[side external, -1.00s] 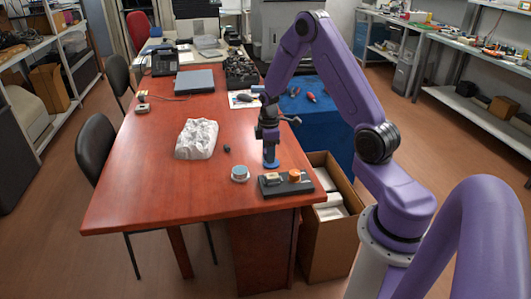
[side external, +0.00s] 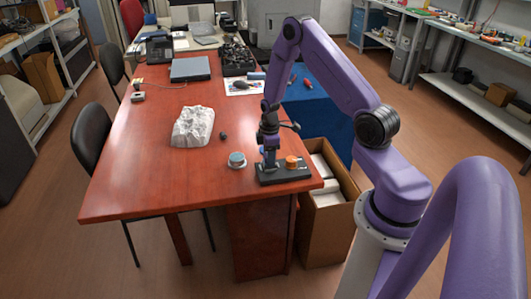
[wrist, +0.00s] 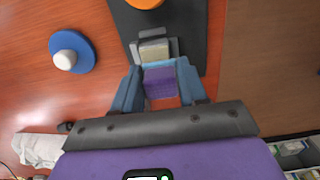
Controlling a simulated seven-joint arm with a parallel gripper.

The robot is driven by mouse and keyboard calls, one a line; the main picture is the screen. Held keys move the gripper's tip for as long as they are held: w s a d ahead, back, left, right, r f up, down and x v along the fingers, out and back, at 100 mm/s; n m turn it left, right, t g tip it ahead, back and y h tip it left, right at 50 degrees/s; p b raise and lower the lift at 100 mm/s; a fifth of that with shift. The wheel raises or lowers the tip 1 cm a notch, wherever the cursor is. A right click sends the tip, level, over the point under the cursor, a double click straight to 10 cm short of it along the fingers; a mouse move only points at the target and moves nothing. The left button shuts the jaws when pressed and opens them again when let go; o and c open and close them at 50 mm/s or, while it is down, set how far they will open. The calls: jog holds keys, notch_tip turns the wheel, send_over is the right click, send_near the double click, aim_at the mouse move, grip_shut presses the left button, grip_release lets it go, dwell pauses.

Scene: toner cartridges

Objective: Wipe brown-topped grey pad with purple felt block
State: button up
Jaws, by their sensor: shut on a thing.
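My gripper (wrist: 158,80) is shut on the purple felt block (wrist: 160,88), which shows between the blue fingers in the wrist view. The grey pad with its brownish top (wrist: 153,50) sits on a black base (wrist: 190,30), just beyond the block in that view. I cannot tell whether the block touches the pad. In the side view my gripper (side external: 269,160) is low over the left part of the black base (side external: 285,178). The felt block and the pad are hidden there by the gripper.
An orange cylinder (side external: 291,162) stands on the right part of the base. A round blue-topped piece (side external: 237,159) sits to its left. Farther back are a small dark ball (side external: 223,135) and a crumpled white lump (side external: 193,127). An open cardboard box (side external: 322,225) stands beside the table.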

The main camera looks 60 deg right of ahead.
jog(key=shift+s+d+f, duration=0.1)
jog(key=shift+s+d, duration=0.8)
jog(key=shift+s, duration=0.05)
jog(key=shift+w+a, duration=1.35)
jog(key=shift+a, duration=0.05)
jog(key=shift+w+a, duration=0.1)
jog(key=shift+w, duration=0.05)
jog(key=shift+r, duration=4.05)
jog(key=shift+d, duration=0.25)
jog(key=shift+f, duration=0.15)
